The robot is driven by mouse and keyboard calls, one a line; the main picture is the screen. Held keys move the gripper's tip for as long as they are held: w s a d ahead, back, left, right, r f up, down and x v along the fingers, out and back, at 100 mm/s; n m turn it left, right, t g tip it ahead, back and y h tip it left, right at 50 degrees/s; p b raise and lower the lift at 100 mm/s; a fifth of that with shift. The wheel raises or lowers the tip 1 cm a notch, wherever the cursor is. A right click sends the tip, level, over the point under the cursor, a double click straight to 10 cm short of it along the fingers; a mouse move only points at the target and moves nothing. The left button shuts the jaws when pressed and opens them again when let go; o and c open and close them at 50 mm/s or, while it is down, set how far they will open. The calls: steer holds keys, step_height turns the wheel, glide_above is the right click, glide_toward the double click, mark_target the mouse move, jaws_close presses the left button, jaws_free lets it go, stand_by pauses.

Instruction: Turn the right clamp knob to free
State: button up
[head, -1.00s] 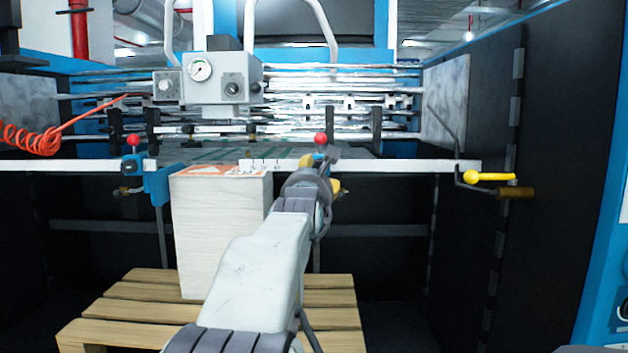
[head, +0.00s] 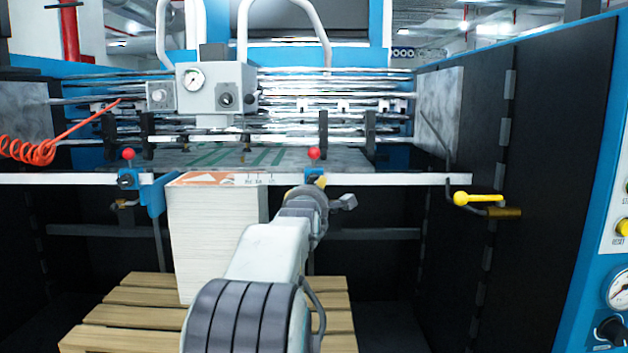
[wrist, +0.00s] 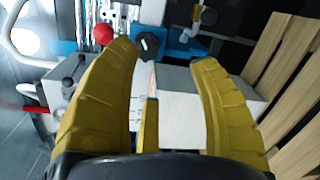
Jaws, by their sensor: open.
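The right clamp (head: 316,173) sits on the white bar, topped by a red ball (head: 313,153). In the head view its knob is hidden behind my wrist. In the sideways-turned wrist view, the dark round knob (wrist: 149,46) with a pale mark shows beside the red ball (wrist: 103,34) and a blue bracket (wrist: 178,44). My gripper (wrist: 166,54) is open with yellow fingers. The knob appears between the fingertips, nearer the left one; no contact is visible. In the head view only a little yellow of the gripper (head: 320,181) shows.
A paper stack (head: 215,240) stands on a wooden pallet (head: 130,315), left of my arm. The left clamp (head: 128,180) has its own red ball. A gauge box (head: 212,88) is above the bar. A yellow-handled lever (head: 478,199) is at the right.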

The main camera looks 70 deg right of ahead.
mark_target(314, 181)
steer(key=m, duration=1.1)
steer(key=r+m, duration=0.1)
steer(key=m, duration=1)
steer(key=d+m, duration=0.1)
steer(key=m, duration=1)
steer(key=shift+w+r+h, duration=0.1)
steer(key=shift+r+h, duration=0.1)
steer(key=shift+h, duration=0.2)
steer(key=shift+p+x, duration=0.65)
steer(key=shift+x, duration=2.6)
steer(key=shift+o, duration=0.2)
steer(key=shift+a+r, duration=0.1)
jaws_close()
